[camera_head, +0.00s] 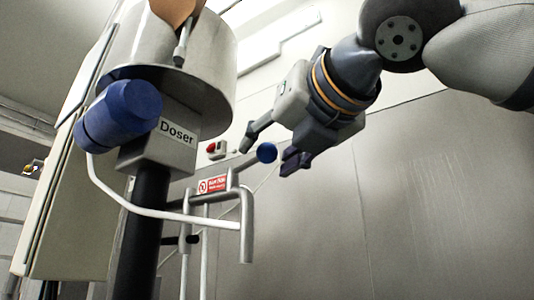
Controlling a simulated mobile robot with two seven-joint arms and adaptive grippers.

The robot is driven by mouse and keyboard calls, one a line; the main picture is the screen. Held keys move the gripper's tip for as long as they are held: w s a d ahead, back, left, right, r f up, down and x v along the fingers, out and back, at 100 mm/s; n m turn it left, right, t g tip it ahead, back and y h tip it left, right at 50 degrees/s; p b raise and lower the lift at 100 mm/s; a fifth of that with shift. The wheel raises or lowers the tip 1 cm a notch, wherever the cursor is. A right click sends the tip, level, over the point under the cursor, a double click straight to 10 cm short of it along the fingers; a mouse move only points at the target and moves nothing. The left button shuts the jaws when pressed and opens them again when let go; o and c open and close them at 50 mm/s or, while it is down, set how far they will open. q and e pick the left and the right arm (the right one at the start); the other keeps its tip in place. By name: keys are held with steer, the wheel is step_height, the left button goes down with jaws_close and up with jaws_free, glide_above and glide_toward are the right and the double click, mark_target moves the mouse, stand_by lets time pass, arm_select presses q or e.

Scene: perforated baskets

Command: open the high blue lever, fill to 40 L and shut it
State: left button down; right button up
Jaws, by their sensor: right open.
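The high lever has a blue ball knob (266,152) on a grey rod that runs down-left to the pipework beside the doser (178,134). My right gripper (265,160) reaches in from the upper right. It is open, with one finger left of the knob and the other to its right. The knob shows between the fingertips in the picture; I cannot tell whether the fingers touch it or are level with it in depth. No litre reading can be made out. My left gripper is not in view.
A blue cylinder (118,112) juts out from the doser under a round metal vessel (190,60). A bent metal pipe (247,225) and a red-and-white sign (212,185) are below the knob. A red button (212,147) is behind. Open room lies right, before the grey wall panels (420,200).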

steer(key=shift+x, duration=0.9)
jaws_close()
steer(key=shift+w, duration=0.1)
